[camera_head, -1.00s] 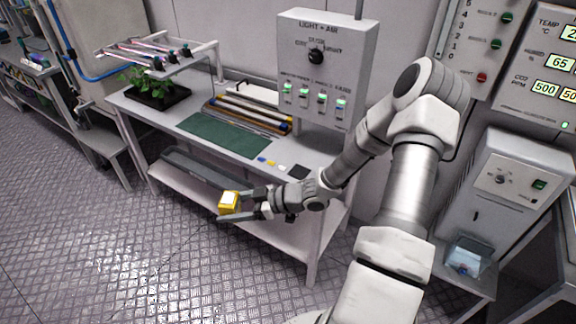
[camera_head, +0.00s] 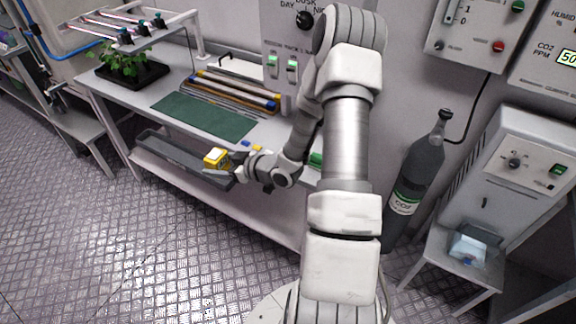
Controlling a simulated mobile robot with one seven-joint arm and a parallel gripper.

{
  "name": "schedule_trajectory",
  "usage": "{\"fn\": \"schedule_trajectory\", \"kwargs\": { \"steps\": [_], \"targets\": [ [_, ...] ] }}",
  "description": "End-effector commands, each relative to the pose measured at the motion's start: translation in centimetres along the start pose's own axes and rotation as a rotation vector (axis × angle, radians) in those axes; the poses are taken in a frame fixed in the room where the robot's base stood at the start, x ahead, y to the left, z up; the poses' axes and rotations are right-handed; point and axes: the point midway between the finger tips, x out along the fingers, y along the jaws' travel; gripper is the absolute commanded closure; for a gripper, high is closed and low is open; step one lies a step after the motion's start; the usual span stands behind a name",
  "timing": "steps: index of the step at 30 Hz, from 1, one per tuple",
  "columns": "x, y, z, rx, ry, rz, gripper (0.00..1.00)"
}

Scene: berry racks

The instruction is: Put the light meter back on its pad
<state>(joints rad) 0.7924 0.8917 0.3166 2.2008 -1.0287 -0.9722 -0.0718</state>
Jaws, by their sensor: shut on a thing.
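The light meter appears to be the small yellow box with a pale face (camera_head: 215,157) in the head view. My gripper (camera_head: 219,166) is shut on it and holds it in front of the workbench's (camera_head: 172,96) front edge. The fingers partly cover the box. The pad cannot be picked out for sure; a small dark square seen earlier near the bench's right front is now hidden behind my arm.
A dark green mat (camera_head: 205,115) lies on the bench, with tubes (camera_head: 235,90) behind it and a plant tray (camera_head: 132,76) at left. Small blue and yellow pieces (camera_head: 257,147) lie near the front edge. A gas bottle (camera_head: 413,183) stands right of my arm.

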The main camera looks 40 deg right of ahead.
Motion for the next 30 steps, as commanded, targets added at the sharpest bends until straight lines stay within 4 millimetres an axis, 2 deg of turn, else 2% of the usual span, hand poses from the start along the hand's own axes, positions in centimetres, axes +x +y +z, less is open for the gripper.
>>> {"fn": "schedule_trajectory", "kwargs": {
  "steps": [1, 7, 12, 15, 22, 30],
  "targets": [
    [0.5, 1.5, 1.3, 0.019, 0.001, 0.069, 1.0],
    [-1.0, 7.7, 1.6, 0.127, 0.005, 0.369, 1.0],
    [-3.8, 11.8, 0.9, 0.22, 0.007, 0.62, 1.0],
    [-5.9, 13.6, 0.5, 0.273, 0.009, 0.759, 1.0],
    [-10.8, 15.6, 0.3, 0.378, 0.007, 1.031, 1.0],
    [-15.8, 15.9, 1.6, 0.474, 0.003, 1.285, 1.0]
  ]
}}
